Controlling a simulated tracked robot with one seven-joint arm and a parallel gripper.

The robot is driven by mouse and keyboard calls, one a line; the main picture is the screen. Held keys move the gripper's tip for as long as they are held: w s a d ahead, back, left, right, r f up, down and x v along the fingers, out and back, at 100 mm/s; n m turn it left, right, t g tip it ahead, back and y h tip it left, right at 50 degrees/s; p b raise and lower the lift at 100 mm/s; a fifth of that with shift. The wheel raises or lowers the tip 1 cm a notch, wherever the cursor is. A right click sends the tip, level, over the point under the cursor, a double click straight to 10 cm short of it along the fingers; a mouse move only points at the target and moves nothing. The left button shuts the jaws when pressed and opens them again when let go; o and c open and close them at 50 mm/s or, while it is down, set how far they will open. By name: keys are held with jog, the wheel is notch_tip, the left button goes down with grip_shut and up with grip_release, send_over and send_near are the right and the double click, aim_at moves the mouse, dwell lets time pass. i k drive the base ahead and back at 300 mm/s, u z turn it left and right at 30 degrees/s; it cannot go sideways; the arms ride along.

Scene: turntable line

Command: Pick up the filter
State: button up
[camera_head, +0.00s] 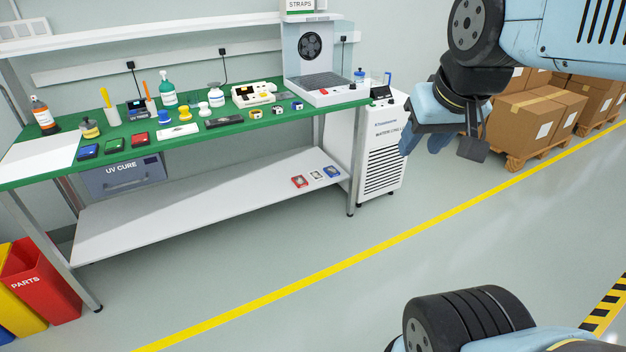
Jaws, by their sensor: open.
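I cannot tell for sure which thing is the filter; nothing is readably labelled as one. Small items stand along the green bench top (230,124). My gripper (440,146) is open and hangs in the air at the upper right, pointing down. It appears empty and to the right of the bench in the picture, apart from everything on it.
A white cabinet unit (384,150) stands at the bench's right end. A fume extractor (309,50) stands on the bench. Red and yellow bins, the red one (38,285) marked PARTS, are at lower left. Cartons (535,118) on pallets stand behind my arm. The floor ahead is clear.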

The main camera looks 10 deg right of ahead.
aim_at(300, 181)
jog(key=u, duration=0.2)
jog(key=i, duration=0.85)
jog(key=z, duration=0.2)
jog(key=k, duration=0.9)
jog(key=u, duration=0.15)
jog(key=i, duration=1)
jog(key=z, duration=0.1)
